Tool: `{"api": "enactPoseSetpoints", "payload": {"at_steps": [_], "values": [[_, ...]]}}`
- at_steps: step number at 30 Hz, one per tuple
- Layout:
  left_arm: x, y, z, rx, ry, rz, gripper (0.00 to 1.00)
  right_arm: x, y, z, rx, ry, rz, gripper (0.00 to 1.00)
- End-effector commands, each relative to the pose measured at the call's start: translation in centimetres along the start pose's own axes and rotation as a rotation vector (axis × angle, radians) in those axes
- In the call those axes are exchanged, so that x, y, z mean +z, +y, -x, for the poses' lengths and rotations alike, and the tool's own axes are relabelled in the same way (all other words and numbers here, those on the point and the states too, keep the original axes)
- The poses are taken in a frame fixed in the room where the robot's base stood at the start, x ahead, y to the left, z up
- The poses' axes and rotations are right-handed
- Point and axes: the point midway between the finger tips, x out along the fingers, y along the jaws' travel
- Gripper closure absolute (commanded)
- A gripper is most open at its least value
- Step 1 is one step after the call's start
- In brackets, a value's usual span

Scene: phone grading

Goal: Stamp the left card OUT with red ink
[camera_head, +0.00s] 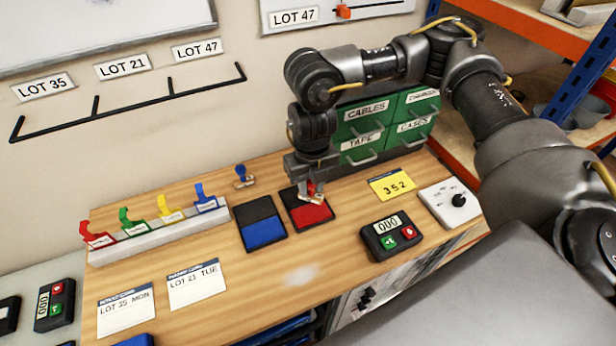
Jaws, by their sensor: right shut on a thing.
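The left card (125,309), marked LOT 35 MON, lies flat near the front left of the wooden bench. The right card (197,286), marked LOT 21 TUE, lies beside it. My right gripper (309,184) is shut on a stamp (313,199) with a red handle and a pale base. It holds the stamp over the open red ink pad (318,214); I cannot tell whether the base touches the pad. The open blue ink pad (265,234) lies just left of it. A blue-handled stamp (241,174) stands behind the pads. My left gripper is not in view.
A grey rail (155,237) with coloured hooks stands at the back left. Green drawers (385,122) stand behind my right gripper. Bench between cards and counter is clear.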

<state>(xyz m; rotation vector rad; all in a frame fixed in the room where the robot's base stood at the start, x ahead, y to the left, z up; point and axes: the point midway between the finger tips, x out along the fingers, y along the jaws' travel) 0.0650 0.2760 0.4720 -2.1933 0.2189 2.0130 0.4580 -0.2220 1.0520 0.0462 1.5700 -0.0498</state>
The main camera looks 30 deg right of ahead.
Motion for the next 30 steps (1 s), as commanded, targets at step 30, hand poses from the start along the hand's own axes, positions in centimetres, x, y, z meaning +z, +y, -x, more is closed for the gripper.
{"api": "enactPoseSetpoints", "payload": {"at_steps": [30], "values": [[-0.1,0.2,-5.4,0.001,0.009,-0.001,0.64,0.0,0.0,-6.0,-0.001,0.0,0.004,0.87]]}}
